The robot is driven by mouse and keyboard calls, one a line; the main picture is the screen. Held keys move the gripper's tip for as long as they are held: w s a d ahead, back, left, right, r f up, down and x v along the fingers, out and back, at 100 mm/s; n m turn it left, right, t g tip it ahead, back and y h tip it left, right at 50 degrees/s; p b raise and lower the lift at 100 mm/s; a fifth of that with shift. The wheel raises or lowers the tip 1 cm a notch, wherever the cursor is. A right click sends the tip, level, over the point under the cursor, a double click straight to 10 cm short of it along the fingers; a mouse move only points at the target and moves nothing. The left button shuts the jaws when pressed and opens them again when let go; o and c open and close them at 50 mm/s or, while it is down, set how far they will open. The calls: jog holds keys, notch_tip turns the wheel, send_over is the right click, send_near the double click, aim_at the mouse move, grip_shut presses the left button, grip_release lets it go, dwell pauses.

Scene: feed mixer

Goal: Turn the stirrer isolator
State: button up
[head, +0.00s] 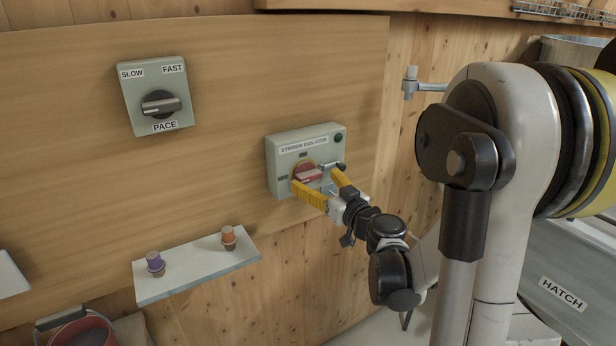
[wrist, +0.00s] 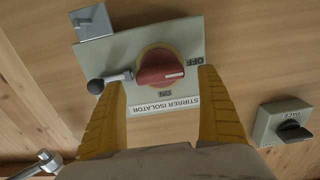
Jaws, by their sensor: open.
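The stirrer isolator (head: 284,160) is a grey-green box on the wooden wall panel. It also shows upside down in the wrist view (wrist: 130,55). Its red knob (wrist: 158,70) sits on a yellow ring, with ON and OFF labels beside it. The knob's white mark lies on the OFF side. A small lever with a black ball end (wrist: 95,86) sticks out beside the knob. My gripper (head: 315,180) is open, its yellow fingers straddling the knob in the wrist view (wrist: 160,80). I cannot tell whether they touch the knob or lever.
A PACE dial box (head: 150,80) is on the panel at upper left. A small white shelf (head: 195,268) below holds a purple-topped (head: 155,264) and an orange-topped piece (head: 229,237). A red bucket (head: 80,330) is at lower left. A HATCH-labelled surface (head: 575,270) is at right.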

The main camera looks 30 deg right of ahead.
aim_at(312, 178)
jog(key=shift+w, duration=1.5)
jog(key=c, duration=1.2)
jog(key=shift+o, duration=0.2)
